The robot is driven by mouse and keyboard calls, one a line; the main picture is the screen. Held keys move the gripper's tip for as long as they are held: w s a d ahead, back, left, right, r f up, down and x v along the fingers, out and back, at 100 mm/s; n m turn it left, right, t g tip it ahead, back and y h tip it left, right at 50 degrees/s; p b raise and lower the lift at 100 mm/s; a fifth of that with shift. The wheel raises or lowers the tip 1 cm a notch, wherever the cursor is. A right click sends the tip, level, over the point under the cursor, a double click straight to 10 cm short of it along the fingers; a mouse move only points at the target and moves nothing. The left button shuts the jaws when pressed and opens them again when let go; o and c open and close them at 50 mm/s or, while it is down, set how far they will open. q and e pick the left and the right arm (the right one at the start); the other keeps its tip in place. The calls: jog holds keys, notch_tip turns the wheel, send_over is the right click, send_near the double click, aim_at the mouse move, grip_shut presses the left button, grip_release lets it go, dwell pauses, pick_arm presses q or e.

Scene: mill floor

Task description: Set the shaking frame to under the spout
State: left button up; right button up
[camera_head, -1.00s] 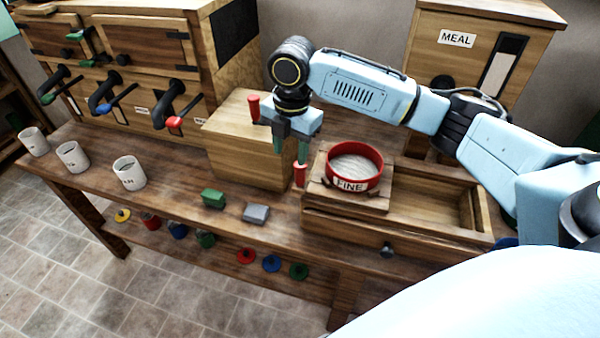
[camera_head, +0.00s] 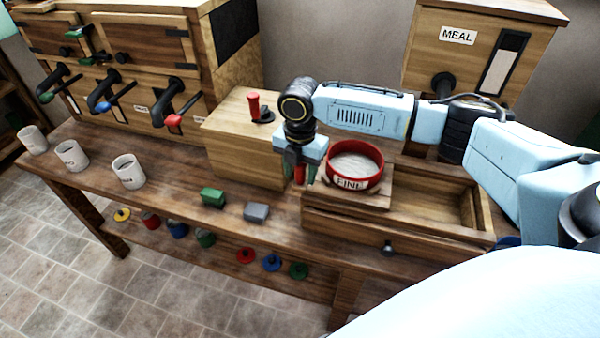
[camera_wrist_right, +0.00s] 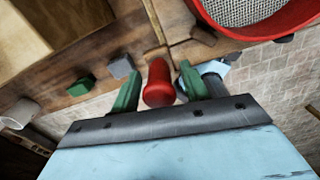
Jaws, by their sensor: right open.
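The shaking frame (camera_head: 378,199) is a wooden carriage at the left end of a long wooden trough. It carries a red-rimmed sieve (camera_head: 355,165) labelled FINE, whose mesh shows in the wrist view (camera_wrist_right: 238,8). A red upright handle (camera_wrist_right: 158,83) stands at the frame's left side. My right gripper (camera_head: 301,174) is open, with one green finger on each side of this handle; small gaps show in the wrist view. The black spout (camera_head: 443,86) juts from the MEAL bin (camera_head: 418,60), behind and to the right of the frame. My left gripper is out of view.
A wooden box (camera_head: 235,150) with another red handle (camera_head: 254,104) stands close left of the gripper. A green block (camera_head: 212,197) and a grey block (camera_head: 256,212) lie on the bench in front. Several white cups stand at left. The trough (camera_head: 440,205) is empty right of the frame.

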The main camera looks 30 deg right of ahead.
jog(key=shift+f, duration=0.5)
jog(key=shift+c, duration=0.2)
grip_shut()
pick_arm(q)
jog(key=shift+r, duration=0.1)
pick_arm(e)
jog(key=shift+s, duration=0.1)
